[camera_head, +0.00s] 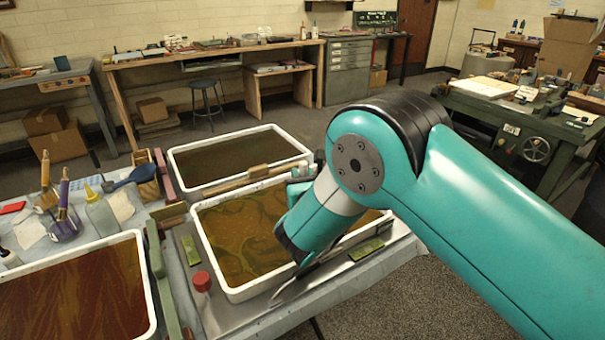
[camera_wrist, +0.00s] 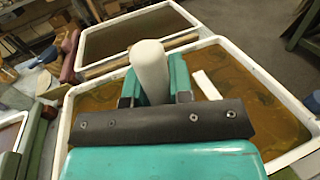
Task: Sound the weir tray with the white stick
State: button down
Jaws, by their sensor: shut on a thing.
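My gripper (camera_wrist: 155,90) is shut on the white stick (camera_wrist: 151,66), a thick pale cylinder with a rounded end in the wrist view. Its lower part is hidden behind the jaws and dark bracket. In the head view my wrist hides the stick. My wrist is over the front right side of a white-rimmed tray (camera_head: 209,252) of swirled amber-brown liquid, which also shows in the wrist view (camera_wrist: 64,130). I cannot tell whether the stick touches the liquid. A short white strip (camera_wrist: 206,85) shows against that liquid. No label shows which tray is the weir tray.
A tray of dark brown liquid (camera_head: 178,172) lies behind, and a red-brown one (camera_head: 148,285) at front left. A wooden bar (camera_head: 235,181) lies between the rear trays.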

jog(key=shift+f+b, duration=1.65)
jog(key=shift+f, duration=1)
jog(key=shift+f+b, duration=0.5)
jog(key=shift+f, duration=0.25)
jog(key=shift+r, duration=0.1)
